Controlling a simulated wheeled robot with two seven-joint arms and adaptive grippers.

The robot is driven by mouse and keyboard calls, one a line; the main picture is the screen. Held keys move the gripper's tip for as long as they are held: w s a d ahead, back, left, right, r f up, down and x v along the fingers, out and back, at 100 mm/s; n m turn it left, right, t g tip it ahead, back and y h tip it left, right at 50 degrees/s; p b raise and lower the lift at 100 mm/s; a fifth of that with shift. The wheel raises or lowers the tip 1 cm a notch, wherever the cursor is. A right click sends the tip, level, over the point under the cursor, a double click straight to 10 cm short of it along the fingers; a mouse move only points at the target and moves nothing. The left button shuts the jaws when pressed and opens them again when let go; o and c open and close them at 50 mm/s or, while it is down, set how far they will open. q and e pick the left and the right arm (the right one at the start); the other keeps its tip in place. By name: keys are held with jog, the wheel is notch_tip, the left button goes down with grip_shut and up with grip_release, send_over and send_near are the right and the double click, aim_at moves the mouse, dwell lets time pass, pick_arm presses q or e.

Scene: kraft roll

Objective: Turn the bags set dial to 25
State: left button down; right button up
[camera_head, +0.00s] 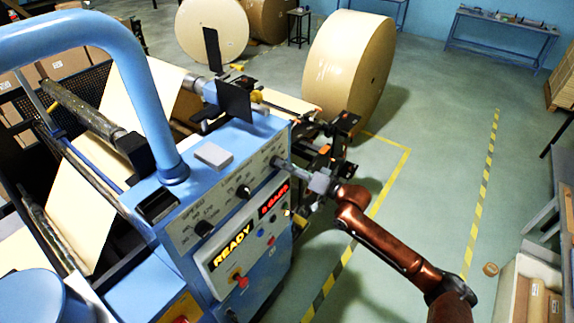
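The blue machine's sloped control panel (222,212) carries a row of dials with printed scales. A black dial (204,228) sits at the left and another black dial (243,190) in the middle. The scale lettering is too small to read, so I cannot tell which setting any dial shows. My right gripper (282,163), on the copper arm from the lower right, reaches to the panel's upper right end. Its fingertips are at or against the panel there and hide what lies under them. I cannot tell whether they close on a dial. My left gripper is not in view.
Below the dials, a yellow display (233,247) reads READY and a red display (273,200) shows BAGS, with buttons including a red one (243,282). A blue tube (130,70) arches at the left. Large kraft rolls (345,65) stand behind. Floor at the right is mostly clear.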

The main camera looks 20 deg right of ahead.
jog(key=shift+c, duration=0.7)
grip_shut()
jog(key=n+b, duration=0.2)
jog(key=n, duration=0.6)
jog(key=n+b, duration=0.2)
jog(key=n, duration=0.7)
jog(key=shift+s+a+n, duration=0.2)
jog(key=shift+n, duration=0.1)
dwell(0.4)
